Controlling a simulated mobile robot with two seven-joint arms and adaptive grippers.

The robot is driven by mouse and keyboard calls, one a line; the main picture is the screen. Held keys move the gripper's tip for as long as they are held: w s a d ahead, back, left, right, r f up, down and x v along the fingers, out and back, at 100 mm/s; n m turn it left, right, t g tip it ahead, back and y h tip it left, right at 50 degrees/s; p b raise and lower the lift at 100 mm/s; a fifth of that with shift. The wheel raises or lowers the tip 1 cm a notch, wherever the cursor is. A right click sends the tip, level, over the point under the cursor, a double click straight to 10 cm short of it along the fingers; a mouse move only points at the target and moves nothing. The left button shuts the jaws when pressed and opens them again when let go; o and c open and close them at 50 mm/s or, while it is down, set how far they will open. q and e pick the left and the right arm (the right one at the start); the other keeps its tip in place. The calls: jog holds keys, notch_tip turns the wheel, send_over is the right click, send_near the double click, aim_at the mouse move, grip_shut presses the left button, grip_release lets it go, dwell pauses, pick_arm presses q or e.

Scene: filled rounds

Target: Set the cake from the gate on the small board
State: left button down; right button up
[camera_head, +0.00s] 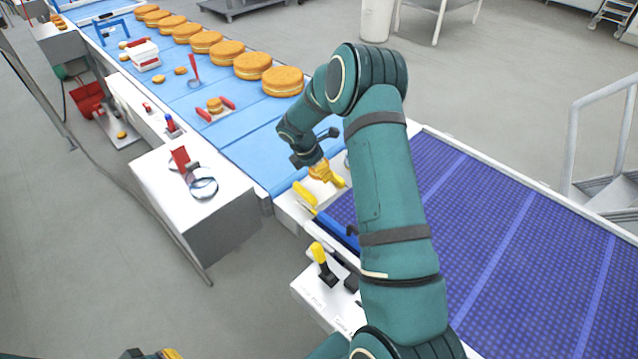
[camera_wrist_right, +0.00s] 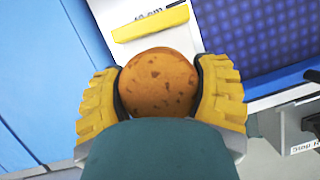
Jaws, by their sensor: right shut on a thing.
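My right gripper (camera_head: 328,176) is shut on a small round brown cake (camera_wrist_right: 158,82), which sits between its yellow fingers in the right wrist view (camera_wrist_right: 160,90). In the head view this gripper is over the white strip between the light-blue belt and the purple belt, and the cake in it is hard to make out. Another small cake (camera_head: 215,105) lies between two red pieces on the light-blue belt. I cannot tell for sure which thing is the small board or the gate. Part of my left gripper (camera_head: 152,354) shows at the bottom edge; its fingertips are cut off.
Several large filled rounds (camera_head: 228,54) line the light-blue belt (camera_head: 255,140). A yellow bar (camera_head: 305,194) is beside my right gripper. A yellow-handled lever (camera_head: 318,252) stands nearer. A white box (camera_head: 205,215) bears a round glass. The purple belt (camera_head: 510,215) is clear.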

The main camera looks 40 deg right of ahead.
aim_at(321, 187)
jog(key=shift+f, duration=3.15)
jog(key=shift+f, duration=0.1)
jog(key=o, duration=0.9)
jog(key=shift+c, duration=0.2)
